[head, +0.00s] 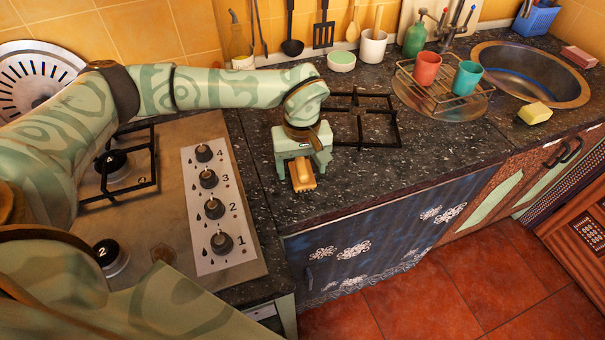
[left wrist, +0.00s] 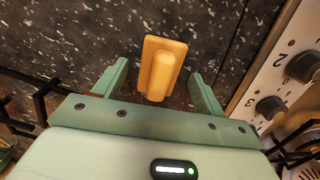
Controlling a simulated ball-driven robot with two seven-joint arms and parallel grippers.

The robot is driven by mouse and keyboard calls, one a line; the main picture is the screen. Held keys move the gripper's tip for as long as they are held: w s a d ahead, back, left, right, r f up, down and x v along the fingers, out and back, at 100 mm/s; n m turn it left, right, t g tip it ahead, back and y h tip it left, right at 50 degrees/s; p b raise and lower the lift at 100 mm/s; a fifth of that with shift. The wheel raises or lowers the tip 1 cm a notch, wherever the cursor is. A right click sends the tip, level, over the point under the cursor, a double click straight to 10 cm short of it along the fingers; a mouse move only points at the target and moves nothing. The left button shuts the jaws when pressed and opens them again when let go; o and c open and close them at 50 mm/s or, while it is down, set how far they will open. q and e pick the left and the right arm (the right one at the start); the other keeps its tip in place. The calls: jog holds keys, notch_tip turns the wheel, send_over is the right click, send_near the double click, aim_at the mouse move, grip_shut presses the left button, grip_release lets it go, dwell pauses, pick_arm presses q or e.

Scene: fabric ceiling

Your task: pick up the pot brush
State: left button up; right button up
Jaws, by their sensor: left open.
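The pot brush, a small tan-orange block with a raised rounded grip, lies on the dark speckled counter (head: 380,175) near its front edge, right of the stove. It shows in the head view (head: 302,171) and in the left wrist view (left wrist: 161,72). My left gripper (head: 303,182) is open above the counter at the brush. In the left wrist view the brush's near end lies between the two green fingers, with a gap on each side. Its far end reaches past the fingertips. My right gripper is not in view.
The stove (head: 165,225) with its knobs is left of the brush. A black burner grate (head: 362,122) lies behind the gripper. A wire rack with red (head: 427,68) and teal cups, a sink (head: 528,75) and a yellow sponge (head: 534,113) are to the right. Counter right of the brush is clear.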

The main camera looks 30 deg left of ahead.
aim_at(305, 167)
pick_arm(q)
jog(key=shift+f, duration=0.35)
jog(key=c, duration=1.1)
jog(key=shift+r, duration=0.1)
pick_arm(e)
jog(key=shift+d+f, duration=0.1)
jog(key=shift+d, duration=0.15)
pick_arm(q)
jog(key=shift+r, duration=0.55)
jog(key=r, duration=0.1)
jog(key=r+p, duration=0.1)
jog(key=r, duration=0.1)
jog(key=shift+d+r, duration=0.15)
jog(key=shift+d, duration=0.25)
jog(key=s+d+r, duration=0.1)
jog(key=d+r, duration=0.2)
jog(key=d, duration=0.1)
jog(key=s+d+r+p, duration=0.1)
jog(key=s+d+r, duration=0.1)
jog(key=d, duration=0.2)
jog(key=s+d+r, duration=0.1)
jog(key=d+r, duration=0.2)
jog(key=d, duration=0.1)
jog(key=shift+s+d+r, duration=0.15)
jog(key=shift+d+r, duration=0.15)
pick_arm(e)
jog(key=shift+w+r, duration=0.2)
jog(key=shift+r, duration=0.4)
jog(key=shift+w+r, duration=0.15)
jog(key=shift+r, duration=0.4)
